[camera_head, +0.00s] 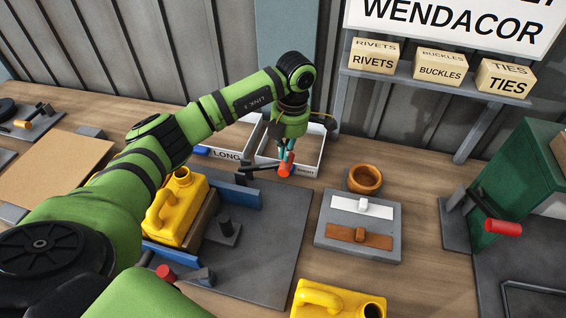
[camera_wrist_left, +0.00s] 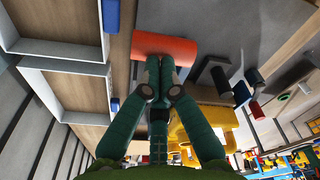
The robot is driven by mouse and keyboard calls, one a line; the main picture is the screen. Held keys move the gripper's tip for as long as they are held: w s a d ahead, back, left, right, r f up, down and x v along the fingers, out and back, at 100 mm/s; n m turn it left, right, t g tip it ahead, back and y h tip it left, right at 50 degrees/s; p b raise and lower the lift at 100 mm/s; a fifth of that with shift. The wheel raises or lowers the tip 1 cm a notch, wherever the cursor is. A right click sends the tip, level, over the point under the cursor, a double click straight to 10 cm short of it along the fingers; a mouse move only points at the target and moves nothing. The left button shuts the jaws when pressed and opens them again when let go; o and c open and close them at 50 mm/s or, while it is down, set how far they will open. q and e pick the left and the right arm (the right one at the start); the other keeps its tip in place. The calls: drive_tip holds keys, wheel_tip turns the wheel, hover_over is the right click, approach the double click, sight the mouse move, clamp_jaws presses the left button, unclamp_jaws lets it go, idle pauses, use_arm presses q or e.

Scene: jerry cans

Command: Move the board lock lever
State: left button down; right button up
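My left gripper (camera_head: 287,158) reaches down from the arm at the upper middle. The tips are against or right beside an orange-red cylindrical handle (camera_head: 285,169), which also shows in the wrist view (camera_wrist_left: 165,48). The handle lies across the fingertips, not visibly between them. In the head view a dark lever arm (camera_head: 260,168) runs left from this handle, behind the blue rail. Whether the tips press on the handle, I cannot tell. My right gripper is out of view.
A yellow jerry can (camera_head: 174,212) stands between blue rails (camera_head: 235,194) on a dark plate. White trays (camera_head: 310,151) lie behind the handle.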

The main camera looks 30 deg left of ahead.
sight(296, 155)
use_arm(q)
wheel_tip(296, 155, down, 5)
drive_tip(key=b, duration=0.3)
drive_tip(key=shift+r+b, duration=0.2)
drive_tip(key=shift+b, duration=0.1)
drive_tip(key=shift+r, duration=0.1)
drive_tip(key=w+d, duration=0.1)
drive_tip(key=w+d+r+b, duration=0.1)
drive_tip(key=shift+w, duration=0.3)
drive_tip(key=shift+a, duration=0.1)
drive_tip(key=shift+r, duration=0.1)
